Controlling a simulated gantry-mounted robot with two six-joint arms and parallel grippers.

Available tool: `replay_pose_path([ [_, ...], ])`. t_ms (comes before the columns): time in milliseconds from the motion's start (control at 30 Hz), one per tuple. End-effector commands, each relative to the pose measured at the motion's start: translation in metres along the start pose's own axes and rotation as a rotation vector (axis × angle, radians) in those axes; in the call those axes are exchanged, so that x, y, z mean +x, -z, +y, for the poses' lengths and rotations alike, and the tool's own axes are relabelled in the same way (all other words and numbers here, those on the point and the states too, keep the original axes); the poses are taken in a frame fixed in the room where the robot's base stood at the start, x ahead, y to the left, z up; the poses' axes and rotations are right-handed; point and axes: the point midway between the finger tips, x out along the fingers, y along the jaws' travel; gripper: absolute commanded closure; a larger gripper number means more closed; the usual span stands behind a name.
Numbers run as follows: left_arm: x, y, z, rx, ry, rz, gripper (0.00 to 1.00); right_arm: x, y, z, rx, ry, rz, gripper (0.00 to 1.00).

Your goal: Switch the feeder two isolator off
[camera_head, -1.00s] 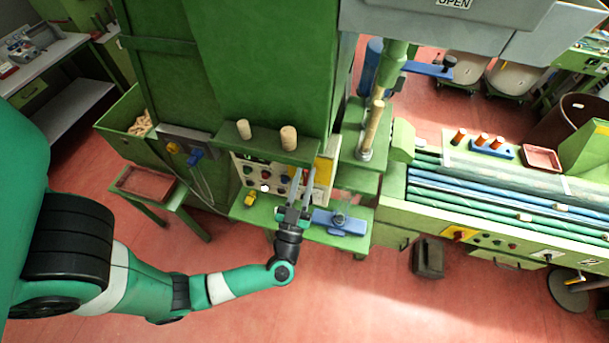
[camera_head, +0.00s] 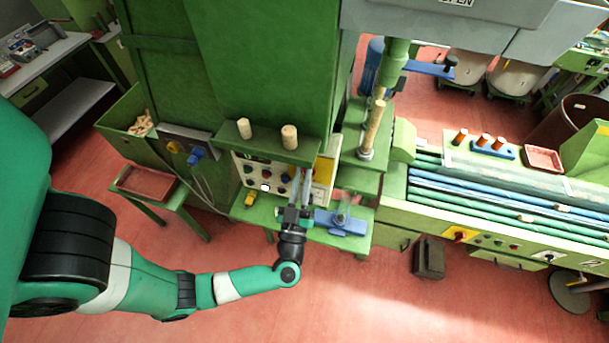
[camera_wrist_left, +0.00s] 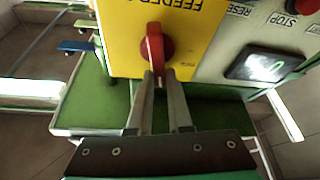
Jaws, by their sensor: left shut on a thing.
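The isolator is a red handle (camera_wrist_left: 153,45) on a yellow panel (camera_wrist_left: 122,45). The panel's lettering is upside down in the left wrist view and reads FEEDER, with its number cut off. The yellow panel (camera_head: 325,170) also shows in the head view, at the right end of the control panel. My left gripper (camera_wrist_left: 159,76) is shut on the red handle's lower end. The handle stands nearly upright in the wrist view, tilted slightly. In the head view my left gripper (camera_head: 303,172) reaches the control panel from the front. My right gripper is not in view.
A green shelf (camera_head: 265,215) below carries a blue clamp (camera_head: 345,224).

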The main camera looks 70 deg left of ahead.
Motion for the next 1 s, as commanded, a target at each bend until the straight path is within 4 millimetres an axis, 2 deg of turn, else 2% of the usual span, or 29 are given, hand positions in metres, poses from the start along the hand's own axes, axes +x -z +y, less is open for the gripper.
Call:
replay_pose_path([
  [1000,-0.004,-0.009,-0.017,-0.887,0.368,-0.001,1.00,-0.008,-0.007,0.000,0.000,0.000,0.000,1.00],
])
